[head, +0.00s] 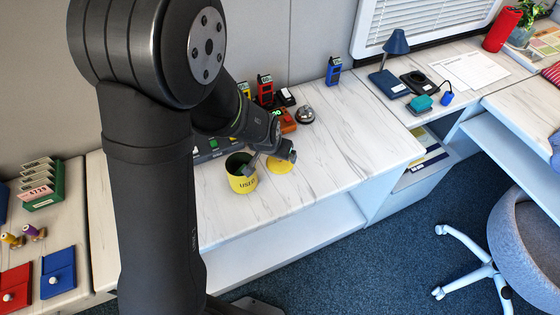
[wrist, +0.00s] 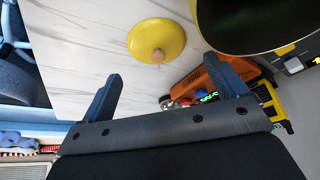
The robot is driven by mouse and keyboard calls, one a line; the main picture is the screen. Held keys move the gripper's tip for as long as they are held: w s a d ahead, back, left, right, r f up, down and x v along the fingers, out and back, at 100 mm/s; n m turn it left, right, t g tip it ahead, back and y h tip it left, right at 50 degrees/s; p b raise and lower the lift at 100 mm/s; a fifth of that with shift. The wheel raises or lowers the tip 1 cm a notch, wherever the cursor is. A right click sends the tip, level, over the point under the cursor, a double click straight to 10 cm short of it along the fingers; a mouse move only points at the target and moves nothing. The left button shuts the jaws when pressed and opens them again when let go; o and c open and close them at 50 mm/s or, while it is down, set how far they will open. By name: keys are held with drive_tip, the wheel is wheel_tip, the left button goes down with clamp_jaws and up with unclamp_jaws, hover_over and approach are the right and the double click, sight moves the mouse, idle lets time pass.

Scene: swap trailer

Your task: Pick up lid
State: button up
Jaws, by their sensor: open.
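A round yellow lid (wrist: 150,38) with a small knob lies on the white marbled counter in the wrist view. In the head view the lid (head: 280,166) lies just right of a yellow canister (head: 243,184) marked "USED". The canister is uncovered, and its dark inside shows. In the wrist view part of its yellow rim (wrist: 204,32) shows at the top right. My gripper (wrist: 170,92) is open and empty, its two fingers spread, with the lid ahead of the gap between them. In the head view my gripper (head: 270,158) is above the counter close to the canister and lid.
An orange device (wrist: 200,82) with a green display lies beyond the right finger. A silver dome (head: 305,115), a red meter (head: 265,90) and a blue meter (head: 333,70) stand at the counter's back. The counter right of the lid (head: 350,150) is clear.

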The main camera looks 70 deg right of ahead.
sight(279, 160)
drive_tip(key=shift+s+x, duration=0.2)
drive_tip(key=shift+x, duration=2.6)
drive_tip(key=c, duration=1.2)
drive_tip(key=shift+o, duration=0.2)
